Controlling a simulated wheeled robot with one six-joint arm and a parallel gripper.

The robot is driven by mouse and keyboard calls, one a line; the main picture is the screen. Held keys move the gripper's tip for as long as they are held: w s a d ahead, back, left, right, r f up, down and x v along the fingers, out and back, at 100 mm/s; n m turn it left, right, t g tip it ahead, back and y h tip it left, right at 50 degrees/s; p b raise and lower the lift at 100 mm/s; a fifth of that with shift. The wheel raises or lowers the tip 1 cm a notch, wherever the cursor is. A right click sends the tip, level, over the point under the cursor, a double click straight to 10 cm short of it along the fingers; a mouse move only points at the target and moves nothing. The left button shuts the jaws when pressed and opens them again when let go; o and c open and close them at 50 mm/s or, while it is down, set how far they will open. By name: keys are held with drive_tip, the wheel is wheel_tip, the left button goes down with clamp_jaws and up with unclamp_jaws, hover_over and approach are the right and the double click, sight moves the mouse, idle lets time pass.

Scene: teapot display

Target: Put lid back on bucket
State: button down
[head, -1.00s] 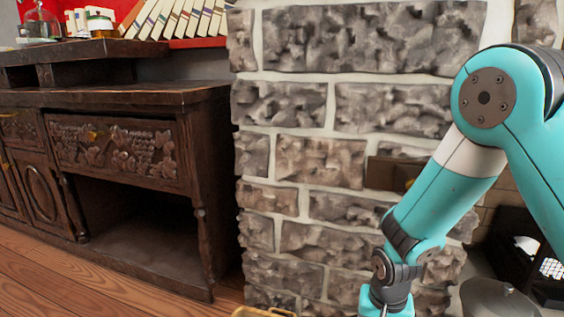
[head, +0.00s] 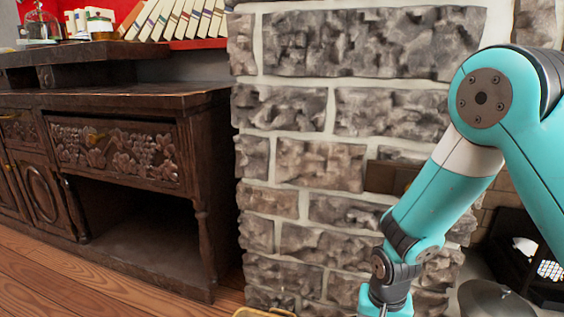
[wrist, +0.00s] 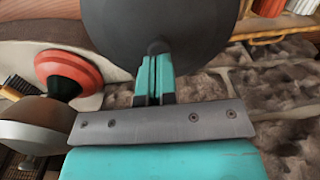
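My gripper (wrist: 157,52) shows in the wrist view, with its two teal fingers close together on the knob of a dark grey round lid (wrist: 155,20). The lid fills the top middle of that view, and its far edge is cut off. In the head view the gripper and the lid are below the picture; only my arm shows. I cannot make out the bucket for certain in either view. A grey domed thing with a small knob (head: 497,300) stands at the lower right of the head view.
A stone pillar (head: 320,165) stands close behind my arm. A dark carved cabinet (head: 115,150) is at the left. A yellowish rim (head: 264,313) shows at the bottom edge. In the wrist view a red rounded thing (wrist: 65,72) lies left of the lid.

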drive_tip(key=shift+r+p, duration=2.75)
drive_tip(key=shift+r, duration=0.05)
drive_tip(key=shift+r, duration=0.15)
drive_tip(key=s+a+r+n+y+p, duration=0.1)
drive_tip(key=s+a+r+n+p, duration=0.2)
drive_tip(key=r, duration=0.9)
drive_tip(key=s+a+r+n+y+p, duration=0.1)
drive_tip(key=s+r+n+y+p, duration=0.3)
drive_tip(key=r, duration=0.8)
drive_tip(key=s+r+n+p, duration=0.2)
drive_tip(key=s+r+p, duration=0.2)
drive_tip(key=s+r, duration=0.3)
drive_tip(key=s+r+n+p, duration=0.2)
drive_tip(key=s+r+p, duration=0.25)
drive_tip(key=r, duration=0.45)
wheel_tip(320, 180, up, 37)
drive_tip(key=p, duration=3.6)
drive_tip(key=shift+a+h, duration=0.25)
drive_tip(key=shift+h, duration=0.15)
